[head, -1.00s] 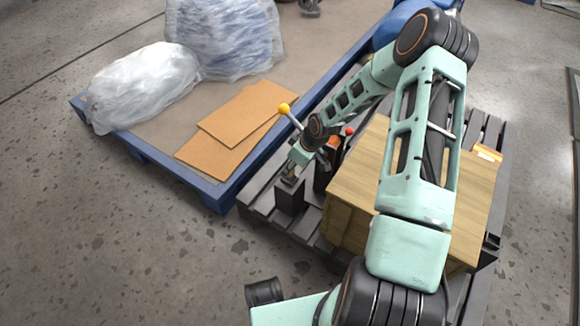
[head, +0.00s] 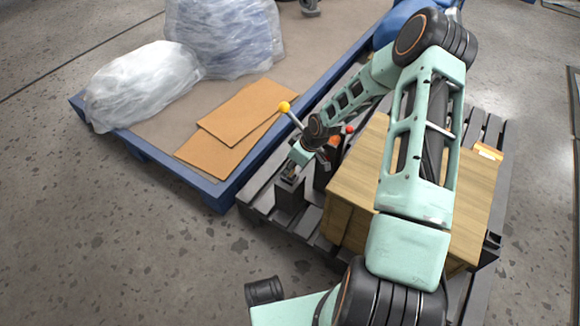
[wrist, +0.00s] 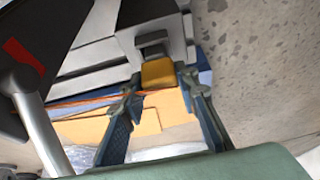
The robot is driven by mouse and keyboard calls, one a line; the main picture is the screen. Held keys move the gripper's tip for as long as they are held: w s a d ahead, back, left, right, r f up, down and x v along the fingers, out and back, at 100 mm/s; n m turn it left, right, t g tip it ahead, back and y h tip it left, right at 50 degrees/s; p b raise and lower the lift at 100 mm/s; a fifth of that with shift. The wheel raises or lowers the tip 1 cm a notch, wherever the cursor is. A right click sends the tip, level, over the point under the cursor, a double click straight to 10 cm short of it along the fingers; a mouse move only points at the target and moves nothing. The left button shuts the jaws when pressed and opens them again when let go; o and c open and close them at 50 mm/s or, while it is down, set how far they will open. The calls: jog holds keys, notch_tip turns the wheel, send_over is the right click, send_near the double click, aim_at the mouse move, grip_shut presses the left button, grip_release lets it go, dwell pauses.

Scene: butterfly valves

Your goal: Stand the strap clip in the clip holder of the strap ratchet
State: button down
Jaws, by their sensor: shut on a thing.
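My gripper (wrist: 160,80) is shut on a yellow-orange block, which looks like the strap clip (wrist: 158,72). Thin orange strap lines run off to the left of it in the wrist view. Just beyond the clip is a grey block with a dark recess, which looks like the clip holder (wrist: 153,40). The clip's far end is close to the recess; I cannot tell whether it is inside. In the head view my gripper (head: 291,171) is just above the grey box-shaped holder (head: 290,197), and the clip is too small to make out.
A wooden crate (head: 350,214) stands right of the holder on a dark slatted pallet (head: 258,200). A lever with a yellow ball (head: 284,107) and a red knob (head: 350,129) rise close to my wrist. A blue-edged platform (head: 215,192) with cardboard sheets (head: 240,115) lies to the left.

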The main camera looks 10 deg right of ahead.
jog(key=c, duration=1.4)
grip_release()
